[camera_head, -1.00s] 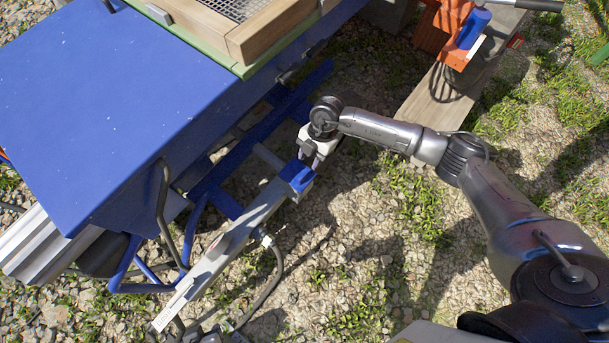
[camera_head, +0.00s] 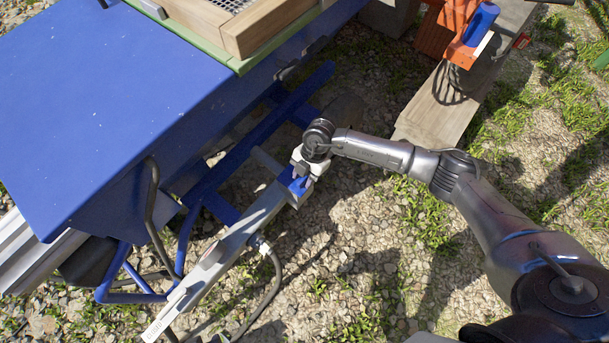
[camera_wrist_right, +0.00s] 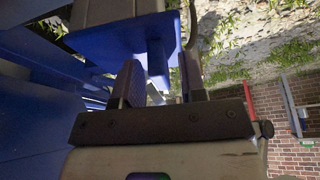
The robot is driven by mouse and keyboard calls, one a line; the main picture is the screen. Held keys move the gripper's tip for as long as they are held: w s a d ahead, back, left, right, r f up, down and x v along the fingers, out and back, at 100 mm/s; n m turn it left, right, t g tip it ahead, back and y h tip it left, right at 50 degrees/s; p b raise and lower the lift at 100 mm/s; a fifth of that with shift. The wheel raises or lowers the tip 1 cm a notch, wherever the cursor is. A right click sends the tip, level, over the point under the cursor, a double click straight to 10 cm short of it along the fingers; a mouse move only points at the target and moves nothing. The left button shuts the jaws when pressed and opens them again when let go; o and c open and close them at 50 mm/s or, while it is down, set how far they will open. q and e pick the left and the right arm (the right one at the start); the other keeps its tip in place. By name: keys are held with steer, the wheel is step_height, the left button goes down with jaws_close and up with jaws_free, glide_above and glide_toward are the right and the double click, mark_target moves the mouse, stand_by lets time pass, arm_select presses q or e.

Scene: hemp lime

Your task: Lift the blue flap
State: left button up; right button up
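The blue flap (camera_head: 288,178) is a small blue piece at the upper end of a long grey bar (camera_head: 240,235) in the head view. My right gripper (camera_head: 300,178) is over it with the fingers pointing down and covers part of it. In the right wrist view, a narrow blue tab (camera_wrist_right: 157,62) of the flap hangs between the two fingertips of my right gripper (camera_wrist_right: 160,78). The fingers are apart, and gaps show on both sides of the tab. Whether one fingertip touches the blue part is hard to tell. My left gripper is not in view.
A large blue machine hood (camera_head: 90,110) fills the left, with blue frame tubes (camera_head: 245,145) below it. A wooden beam (camera_head: 440,105) and an orange tool (camera_head: 468,35) are at the upper right. A cable (camera_head: 277,275) loops beside the bar. Gravel and grass lie open below right.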

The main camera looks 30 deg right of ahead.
jaws_close()
stand_by(0.3)
